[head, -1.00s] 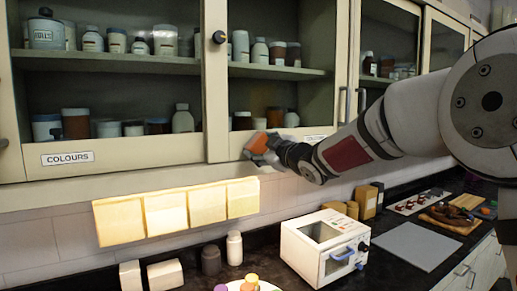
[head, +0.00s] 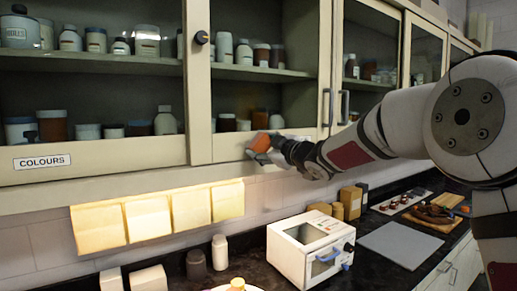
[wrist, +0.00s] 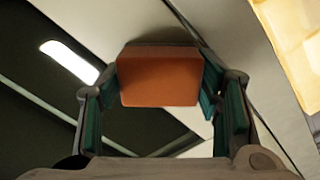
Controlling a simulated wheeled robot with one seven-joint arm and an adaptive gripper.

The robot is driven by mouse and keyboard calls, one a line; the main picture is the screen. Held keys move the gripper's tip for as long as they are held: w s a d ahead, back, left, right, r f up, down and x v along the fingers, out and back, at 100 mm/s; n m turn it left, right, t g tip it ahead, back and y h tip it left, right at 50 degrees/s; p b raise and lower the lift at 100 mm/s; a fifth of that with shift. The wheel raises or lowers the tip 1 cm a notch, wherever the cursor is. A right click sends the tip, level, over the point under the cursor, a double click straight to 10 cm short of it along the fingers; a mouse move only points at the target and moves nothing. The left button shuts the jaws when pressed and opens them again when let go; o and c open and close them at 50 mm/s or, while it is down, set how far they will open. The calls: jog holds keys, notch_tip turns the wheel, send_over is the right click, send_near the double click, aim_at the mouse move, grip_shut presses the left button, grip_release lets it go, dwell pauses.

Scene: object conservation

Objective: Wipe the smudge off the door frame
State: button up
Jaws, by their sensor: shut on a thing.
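My gripper (head: 268,150) is shut on an orange sponge (head: 260,142). In the wrist view the sponge (wrist: 160,77) sits between the two fingers (wrist: 162,95), its broad orange face toward the camera. I cannot make out a smudge; the sponge and gripper cover part of the rail.
Glass-fronted shelves hold several jars and bottles (head: 165,120). Pale yellow panels (head: 190,211) hang below the cabinet.

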aim_at(234, 146)
jog(key=shift+d, duration=0.2)
jog(key=shift+a, duration=0.1)
jog(key=shift+s+a+b, duration=0.1)
jog(key=shift+s+a, duration=0.3)
jog(key=shift+a, duration=0.25)
jog(key=shift+s+a+b, duration=0.15)
jog(key=shift+s+a, duration=0.25)
jog(key=shift+a, duration=0.3)
jog(key=shift+s+a+b, duration=0.1)
jog(key=shift+s+a, duration=0.3)
jog(key=shift+a, duration=0.25)
jog(key=shift+s+a+b, duration=0.35)
jog(key=shift+s+a, duration=0.6)
jog(key=shift+a, duration=0.3)
jog(key=shift+d, duration=0.1)
jog(key=shift+p+v, duration=1.35)
jog(key=shift+v, duration=1.65)
jog(key=shift+d, duration=0.1)
